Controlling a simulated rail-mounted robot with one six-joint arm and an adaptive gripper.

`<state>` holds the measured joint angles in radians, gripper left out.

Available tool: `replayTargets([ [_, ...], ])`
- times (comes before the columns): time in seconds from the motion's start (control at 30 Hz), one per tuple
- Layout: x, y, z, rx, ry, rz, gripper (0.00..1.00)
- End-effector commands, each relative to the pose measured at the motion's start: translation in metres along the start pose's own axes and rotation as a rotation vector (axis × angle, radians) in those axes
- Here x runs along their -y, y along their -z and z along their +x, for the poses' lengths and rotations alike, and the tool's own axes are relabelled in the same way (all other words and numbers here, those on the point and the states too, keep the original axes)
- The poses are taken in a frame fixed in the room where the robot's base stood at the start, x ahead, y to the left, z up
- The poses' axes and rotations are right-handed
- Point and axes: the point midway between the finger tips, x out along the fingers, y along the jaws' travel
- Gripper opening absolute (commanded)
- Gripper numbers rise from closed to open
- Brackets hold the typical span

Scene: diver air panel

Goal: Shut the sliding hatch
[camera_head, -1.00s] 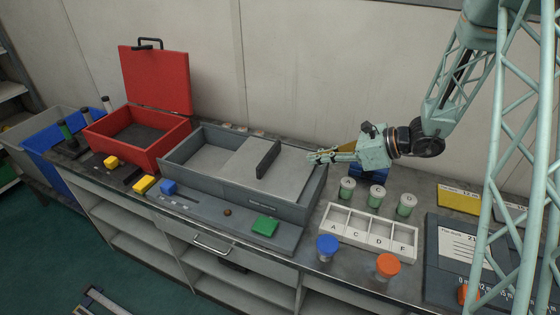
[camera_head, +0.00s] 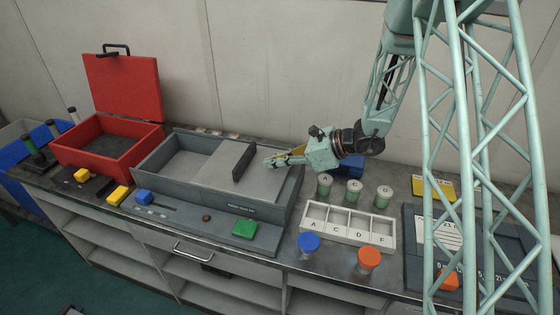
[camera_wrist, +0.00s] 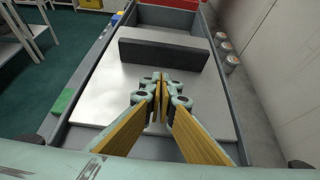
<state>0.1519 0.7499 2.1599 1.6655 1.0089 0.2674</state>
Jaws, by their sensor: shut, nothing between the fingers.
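The sliding hatch is a grey flat panel (camera_head: 215,172) set in a dark grey box (camera_head: 262,208). A black upright handle bar (camera_head: 243,160) stands across the panel. The box is uncovered at its left part, and the panel covers the middle and part of the right. My gripper (camera_head: 268,162) is shut and empty, just right of the handle bar, pointing left. In the wrist view the shut fingertips (camera_wrist: 161,84) are over the panel (camera_wrist: 105,95), with the bar (camera_wrist: 162,54) ahead of them and a visible gap between.
A red open-lidded box (camera_head: 107,140) stands to the left. A green block (camera_head: 244,229) lies on the ledge in front. Several green jars (camera_head: 354,190) and a white lettered tray (camera_head: 349,222) stand to the right. The wall is close behind.

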Motion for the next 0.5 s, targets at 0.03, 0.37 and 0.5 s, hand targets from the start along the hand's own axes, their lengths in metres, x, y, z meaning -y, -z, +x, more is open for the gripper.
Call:
replayTargets([
  [0.03, -0.001, 0.000, 0.007, 0.000, -0.002, 0.000, 0.00],
  [0.37, 0.000, -0.010, 0.040, 0.000, -0.001, -0.001, 0.00],
  [0.5, 0.000, -0.015, 0.050, 0.000, -0.001, -0.001, 0.00],
])
